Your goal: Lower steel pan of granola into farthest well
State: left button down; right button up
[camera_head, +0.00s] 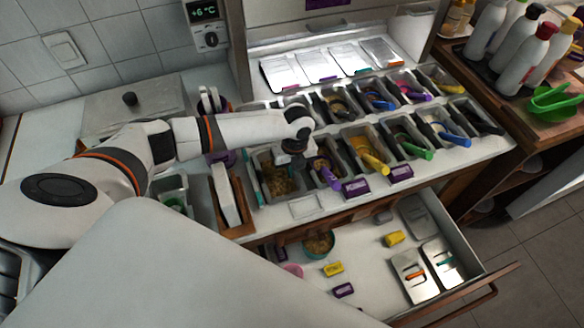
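A steel pan of granola (278,186) is at the left end of the front row of the topping counter, with brown granola inside and a teal-handled utensil along its left side. My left gripper (290,158) points down at the pan's back right edge, close to it or touching it. The gripper's fingers are small and dark here, so I cannot tell whether they are closed on the rim. I also cannot tell whether the pan is fully seated or slightly raised. My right gripper is out of view.
Several pans with coloured scoops, including a yellow one (372,160), fill the counter to the right. An open drawer (375,285) below holds lids, labels and a bowl (318,243). Bottles (527,55) stand at upper right. A wooden holder (238,205) is left of the pan.

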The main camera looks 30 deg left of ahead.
pick_arm(q)
jog(key=shift+f, duration=0.15)
dwell(0.8)
jog(key=c, duration=2.1)
grip_release()
jog(key=o, duration=0.9)
notch_tip(320, 180, up, 8)
jog(key=p, duration=0.8)
jog(key=shift+s+d+f, duration=0.1)
